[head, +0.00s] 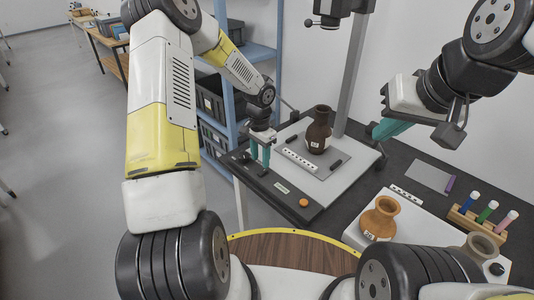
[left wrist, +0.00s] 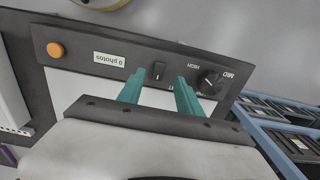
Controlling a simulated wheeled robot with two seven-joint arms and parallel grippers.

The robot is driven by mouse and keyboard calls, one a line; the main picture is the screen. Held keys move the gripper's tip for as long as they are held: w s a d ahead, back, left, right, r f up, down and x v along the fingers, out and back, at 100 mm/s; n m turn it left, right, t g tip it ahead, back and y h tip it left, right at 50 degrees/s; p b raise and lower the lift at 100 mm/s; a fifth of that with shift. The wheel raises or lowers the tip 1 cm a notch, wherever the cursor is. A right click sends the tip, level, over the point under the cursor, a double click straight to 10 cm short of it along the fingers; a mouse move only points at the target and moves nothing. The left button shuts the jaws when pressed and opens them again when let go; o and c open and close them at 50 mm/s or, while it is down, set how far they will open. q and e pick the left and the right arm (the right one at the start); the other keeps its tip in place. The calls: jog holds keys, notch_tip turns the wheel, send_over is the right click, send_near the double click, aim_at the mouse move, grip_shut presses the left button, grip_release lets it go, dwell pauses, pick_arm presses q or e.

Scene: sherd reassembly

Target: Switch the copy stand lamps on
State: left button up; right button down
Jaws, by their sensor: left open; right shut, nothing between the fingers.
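The copy stand (head: 345,85) has a grey baseboard and a dark front panel (head: 280,188). In the left wrist view the panel is upside down. It carries an orange button (left wrist: 56,49), a "0 photos" label (left wrist: 122,60), a small black switch (left wrist: 158,71) and a round knob (left wrist: 209,82) marked MID and HIGH. My left gripper (head: 260,160) is open and points down at the panel. Its fingers (left wrist: 158,92) lie either side of the switch; contact cannot be told. My right gripper (head: 380,131) is shut and empty, right of the stand. Whether the lamps are lit is unclear.
A dark brown vase (head: 319,130) stands on the baseboard beside a scale bar (head: 300,159). An orange-brown pot (head: 380,219) and a rack of coloured tubes (head: 478,222) are at the right. A blue shelf (head: 258,52) stands behind my left arm.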

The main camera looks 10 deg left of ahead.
aim_at(261, 173)
pick_arm(q)
notch_tip(261, 173, down, 6)
jog(key=shift+r, duration=0.25)
grip_shut()
